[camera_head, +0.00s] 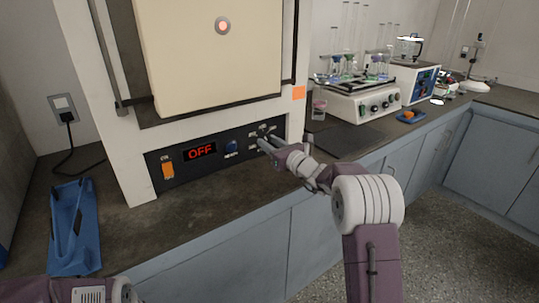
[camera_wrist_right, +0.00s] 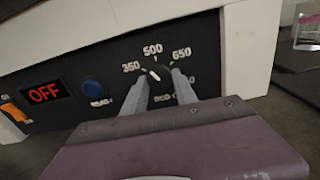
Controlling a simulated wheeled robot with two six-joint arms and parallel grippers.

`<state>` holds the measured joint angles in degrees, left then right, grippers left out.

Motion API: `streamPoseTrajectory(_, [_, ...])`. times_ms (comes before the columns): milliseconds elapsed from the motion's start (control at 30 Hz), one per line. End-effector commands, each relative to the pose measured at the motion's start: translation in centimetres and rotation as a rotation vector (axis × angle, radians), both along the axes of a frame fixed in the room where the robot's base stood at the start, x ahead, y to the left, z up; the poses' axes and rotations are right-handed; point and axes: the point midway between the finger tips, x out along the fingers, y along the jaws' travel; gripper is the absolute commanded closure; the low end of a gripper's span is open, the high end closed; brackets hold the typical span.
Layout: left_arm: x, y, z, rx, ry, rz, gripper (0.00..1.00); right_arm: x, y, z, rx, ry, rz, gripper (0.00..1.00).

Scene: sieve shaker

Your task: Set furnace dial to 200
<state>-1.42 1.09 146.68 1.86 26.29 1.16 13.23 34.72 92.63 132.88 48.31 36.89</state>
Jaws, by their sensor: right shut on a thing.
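The furnace (camera_head: 210,60) stands on the counter, with a dark control panel along its base. Its display (camera_head: 201,151) reads OFF in red; it also shows in the right wrist view (camera_wrist_right: 44,93). The dial (camera_wrist_right: 155,73) is at the panel's right end, with 350, 500 and 650 readable around its top; lower marks are partly hidden by the fingers. A white pointer mark shows on it near 500, its exact setting unclear. My right gripper (camera_head: 262,142) is shut on the dial, one finger on each side. My left gripper is out of view.
An orange switch (camera_head: 168,170) and a blue button (camera_head: 232,147) sit left of the dial. A shaker with glassware (camera_head: 365,102) stands to the right. The counter before the panel is clear.

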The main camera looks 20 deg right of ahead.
Motion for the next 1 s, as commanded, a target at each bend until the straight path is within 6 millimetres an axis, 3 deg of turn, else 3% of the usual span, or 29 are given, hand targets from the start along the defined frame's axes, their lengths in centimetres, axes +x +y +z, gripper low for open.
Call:
streamPoseTrajectory(33, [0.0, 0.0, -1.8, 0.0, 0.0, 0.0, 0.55, 0.0, 0.0, -0.8, -0.038, -0.018, -0.001, 1.0])
streamPoseTrajectory(400, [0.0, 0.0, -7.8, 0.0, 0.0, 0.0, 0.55, 0.0, -0.1, -0.8, -0.37, -0.137, -0.002, 1.0])
streamPoseTrajectory(1000, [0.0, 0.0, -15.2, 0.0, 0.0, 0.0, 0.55, 0.1, -0.2, -0.4, -0.906, -0.331, -0.002, 1.0])
